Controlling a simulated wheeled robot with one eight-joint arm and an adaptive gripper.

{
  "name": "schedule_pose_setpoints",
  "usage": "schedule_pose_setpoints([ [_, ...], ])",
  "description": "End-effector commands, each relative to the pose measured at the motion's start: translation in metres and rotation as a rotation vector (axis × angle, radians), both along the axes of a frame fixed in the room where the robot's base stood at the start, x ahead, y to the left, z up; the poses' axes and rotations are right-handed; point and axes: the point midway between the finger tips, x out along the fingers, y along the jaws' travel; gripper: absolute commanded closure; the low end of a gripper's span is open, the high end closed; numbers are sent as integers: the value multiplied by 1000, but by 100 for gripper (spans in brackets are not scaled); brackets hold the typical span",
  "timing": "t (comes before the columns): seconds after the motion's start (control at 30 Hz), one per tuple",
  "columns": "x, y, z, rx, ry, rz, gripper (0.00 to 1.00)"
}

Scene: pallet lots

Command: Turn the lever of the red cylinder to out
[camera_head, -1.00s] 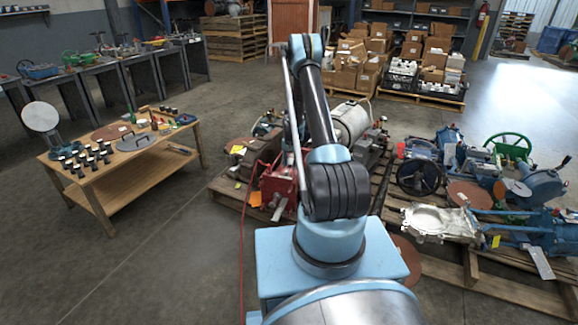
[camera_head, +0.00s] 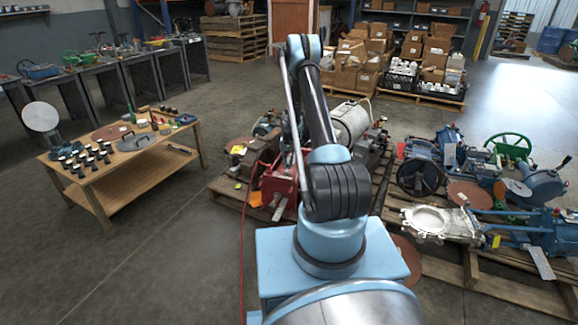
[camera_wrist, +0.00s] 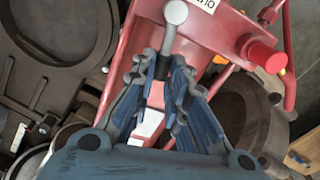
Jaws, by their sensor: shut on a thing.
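The red cylinder (camera_head: 272,183) sits on the pallet left of my arm in the head view. In the wrist view its red body (camera_wrist: 222,38) fills the upper middle, with a white label (camera_wrist: 207,3) partly cut off at the top edge. The lever shows as a grey stem with a round knob (camera_wrist: 175,12). My gripper (camera_wrist: 168,68) is shut on the lever, with a finger on each side of the stem and the knob standing out beyond the tips. The lever's lower end is hidden between the fingers. In the head view my arm hides the gripper.
A round red knob (camera_wrist: 267,57) and red bars lie close to the right of the fingers. A dark round part (camera_wrist: 60,40) is at left. A second pallet (camera_head: 487,275) with blue machines stands right. A wooden table (camera_head: 125,172) stands left, with open floor between.

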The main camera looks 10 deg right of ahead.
Motion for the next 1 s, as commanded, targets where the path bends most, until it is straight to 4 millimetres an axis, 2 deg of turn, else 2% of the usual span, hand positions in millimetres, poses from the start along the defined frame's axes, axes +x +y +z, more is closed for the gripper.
schedule_pose_setpoints([
  [0.5, 2, 22, 0, 1, -2, 382, 100],
  [1.0, 1, 29, 0, 0, -3, 506, 100],
])
